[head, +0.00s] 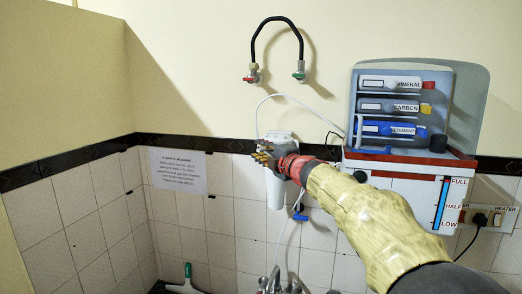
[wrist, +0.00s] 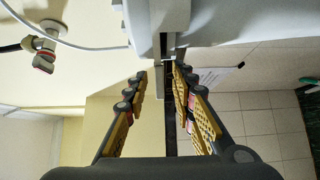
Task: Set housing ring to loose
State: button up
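The white filter housing (head: 276,194) hangs upright on the tiled wall, with a wider cap at its top. My gripper (head: 262,153) is at the upper part of the housing and covers some of it, so I cannot make out the housing ring. A pale grey part (wrist: 158,22), apparently of the housing, is just beyond the fingertips. I cannot tell whether the fingers touch it.
A purifier unit (head: 405,170) with mineral, carbon and sediment cartridges is on the wall to the right. Taps with a black hose (head: 278,20) are above. A thin white tube (head: 300,100) runs from the housing area to the unit. A paper notice (head: 178,170) is at left.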

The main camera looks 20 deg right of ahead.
jog(key=shift+c, duration=1)
jog(key=c, duration=0.4)
grip_shut()
